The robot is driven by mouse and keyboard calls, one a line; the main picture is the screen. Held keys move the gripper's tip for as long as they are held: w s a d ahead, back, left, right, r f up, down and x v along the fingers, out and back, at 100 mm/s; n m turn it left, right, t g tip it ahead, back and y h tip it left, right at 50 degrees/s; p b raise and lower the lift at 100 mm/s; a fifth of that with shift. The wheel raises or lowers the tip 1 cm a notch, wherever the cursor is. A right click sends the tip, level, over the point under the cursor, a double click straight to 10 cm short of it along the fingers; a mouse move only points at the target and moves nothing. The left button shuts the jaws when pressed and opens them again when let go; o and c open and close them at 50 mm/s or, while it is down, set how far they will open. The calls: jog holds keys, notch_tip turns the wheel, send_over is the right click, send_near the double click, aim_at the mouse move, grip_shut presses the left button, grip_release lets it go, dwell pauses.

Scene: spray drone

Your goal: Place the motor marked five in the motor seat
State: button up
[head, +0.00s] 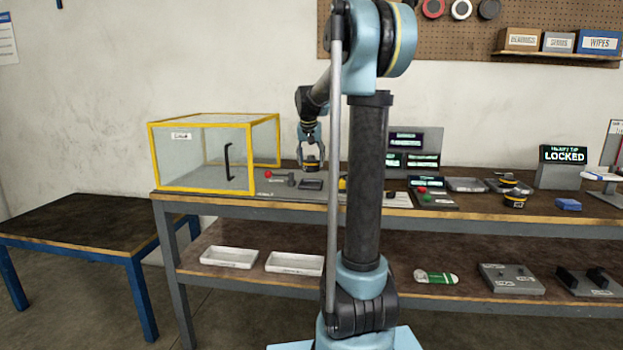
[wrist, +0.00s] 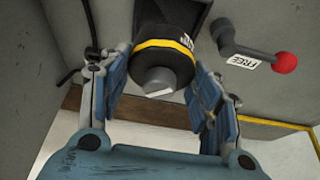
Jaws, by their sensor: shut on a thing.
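My gripper (head: 311,153) is shut on a black motor (head: 312,165) with a yellow band, at the bench's back left. In the wrist view the motor (wrist: 165,62) sits between both finger pads, its grey shaft end facing the camera. A pale mark on its side is cut off and I cannot read its number. A dark block (head: 311,185), which looks like the motor seat, is below the motor in the head view, apart from it. Beside it is a lever with a red knob (head: 269,174); in the wrist view the lever (wrist: 255,57) carries a FREE label.
A clear yellow-framed case (head: 200,155) stands close left of my gripper. Screens, a button panel (head: 432,198), a grey tray (head: 466,185) and another yellow-banded motor (head: 515,201) are farther right. A display (head: 563,166) reads LOCKED. My arm hides part of the bench's middle.

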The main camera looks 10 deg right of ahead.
aim_at(311, 172)
jog(key=shift+f, duration=2.95)
jog(key=o, duration=1.5)
jog(key=shift+a+r, duration=0.1)
jog(key=v, duration=1.2)
jog(key=s+f+n, duration=0.1)
jog(key=s+f, duration=0.7)
jog(key=s, duration=0.5)
jog(key=s+f+n+g+y, duration=0.1)
jog(key=s+f, duration=0.8)
jog(key=s, duration=0.4)
jog(key=s+d+f+n+g, duration=0.1)
jog(key=s+f, duration=0.8)
jog(key=s, duration=0.4)
jog(key=shift+s+f+n, duration=0.15)
jog(key=shift+s+n, duration=0.2)
jog(key=shift+n, duration=0.05)
